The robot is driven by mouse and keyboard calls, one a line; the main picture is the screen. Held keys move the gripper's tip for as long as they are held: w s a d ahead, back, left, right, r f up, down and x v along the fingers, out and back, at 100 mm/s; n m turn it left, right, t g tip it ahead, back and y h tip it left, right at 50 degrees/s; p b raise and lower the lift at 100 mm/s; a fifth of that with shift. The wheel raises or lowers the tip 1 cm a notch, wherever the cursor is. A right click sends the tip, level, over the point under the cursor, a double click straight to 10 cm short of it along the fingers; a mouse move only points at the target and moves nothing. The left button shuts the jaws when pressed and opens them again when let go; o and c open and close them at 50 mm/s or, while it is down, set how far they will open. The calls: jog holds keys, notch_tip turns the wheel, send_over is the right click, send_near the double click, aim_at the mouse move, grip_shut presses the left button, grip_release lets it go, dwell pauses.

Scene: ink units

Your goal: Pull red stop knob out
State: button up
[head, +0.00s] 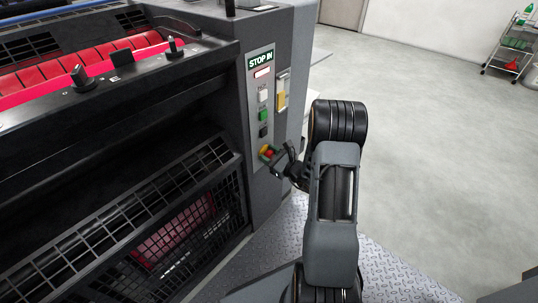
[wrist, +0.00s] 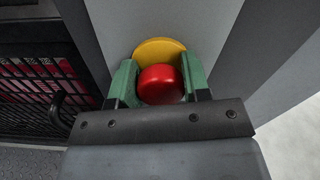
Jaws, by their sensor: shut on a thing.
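The red stop knob (head: 267,151) sits low on the grey control panel of the press, below the column of buttons. In the wrist view the round red knob (wrist: 161,84) stands in front of its yellow disc (wrist: 158,50). My gripper (head: 273,154) reaches it from the right. In the wrist view the green fingers of my gripper (wrist: 160,83) are on the left and right sides of the knob, shut on it. The lower part of the knob is hidden behind the dark gripper bar. A green sign above the panel reads "STOP IN".
The panel (head: 258,100) carries a white button (head: 263,96), a green button (head: 263,115) and a black button (head: 263,131). A black mesh guard (head: 150,225) stands left of the knob. The floor (head: 430,150) to the right is clear up to a trolley (head: 512,45).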

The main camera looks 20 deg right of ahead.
jog(key=shift+c, duration=0.8)
jog(key=shift+v, duration=0.85)
jog(key=o, duration=1.1)
jog(key=shift+s+d, duration=0.1)
jog(key=shift+d, duration=0.05)
jog(key=shift+o, duration=0.9)
jog(key=p+v, duration=0.3)
jog(key=v, duration=1)
jog(key=shift+s, duration=0.35)
